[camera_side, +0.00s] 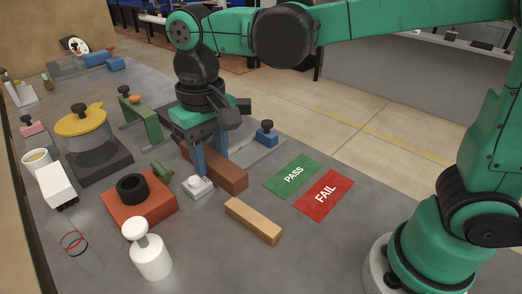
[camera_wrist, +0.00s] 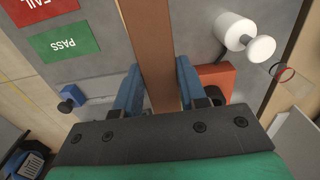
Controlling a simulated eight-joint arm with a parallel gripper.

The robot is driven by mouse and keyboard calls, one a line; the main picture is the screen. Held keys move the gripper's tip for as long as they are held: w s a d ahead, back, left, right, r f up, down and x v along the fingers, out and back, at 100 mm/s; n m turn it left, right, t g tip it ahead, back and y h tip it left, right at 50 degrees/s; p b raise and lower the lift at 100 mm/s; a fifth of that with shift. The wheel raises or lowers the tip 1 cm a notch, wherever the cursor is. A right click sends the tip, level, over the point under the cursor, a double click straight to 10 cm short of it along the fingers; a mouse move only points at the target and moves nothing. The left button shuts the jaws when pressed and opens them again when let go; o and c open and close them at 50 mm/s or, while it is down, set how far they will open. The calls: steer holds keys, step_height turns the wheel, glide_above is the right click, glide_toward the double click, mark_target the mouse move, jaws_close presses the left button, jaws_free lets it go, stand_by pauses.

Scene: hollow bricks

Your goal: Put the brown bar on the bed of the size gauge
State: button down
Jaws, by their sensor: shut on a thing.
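The brown bar (camera_side: 232,178) is between the blue fingers of my gripper (camera_side: 206,163), which is shut on it. In the wrist view, the bar (camera_wrist: 148,30) runs lengthwise between the fingertips (camera_wrist: 158,76) and out of the top edge. Whether it touches the surface below is hard to tell. What looks like the size gauge is a light grey plate (camera_side: 262,153) behind and right of the bar, with a blue knobbed block (camera_side: 266,134) on it. My gripper and the bar hide part of the plate. A small white block (camera_side: 198,188) sits beside the bar's near side.
A tan bar (camera_side: 253,221) lies in front. Green PASS (camera_side: 293,175) and red FAIL (camera_side: 324,194) cards lie to the right. An orange block with a black ring (camera_side: 132,188), a white knobbed cylinder (camera_side: 150,258) and a yellow-lidded pot (camera_side: 82,124) stand left.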

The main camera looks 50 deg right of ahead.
step_height(320, 180, up, 4)
steer(key=shift+w+d+r, duration=0.1)
steer(key=shift+d+r, duration=0.05)
steer(key=shift+r, duration=0.1)
steer(key=w+d+f, duration=0.2)
steer(key=w+d, duration=0.2)
steer(key=d, duration=0.9)
steer(key=s+a, duration=0.1)
steer(key=a, duration=0.3)
steer(key=s+a+r, duration=0.1)
steer(key=a, duration=0.3)
steer(key=s+a+r, duration=0.1)
steer(key=s+a, duration=0.1)
steer(key=a, duration=0.3)
steer(key=shift+s+a, duration=0.1)
glide_above(223, 230)
step_height(223, 230, down, 15)
steer(key=shift+f, duration=2.1)
steer(key=shift+f, duration=0.15)
steer(key=c, duration=0.8)
jaws_free()
steer(key=shift+o, duration=0.2)
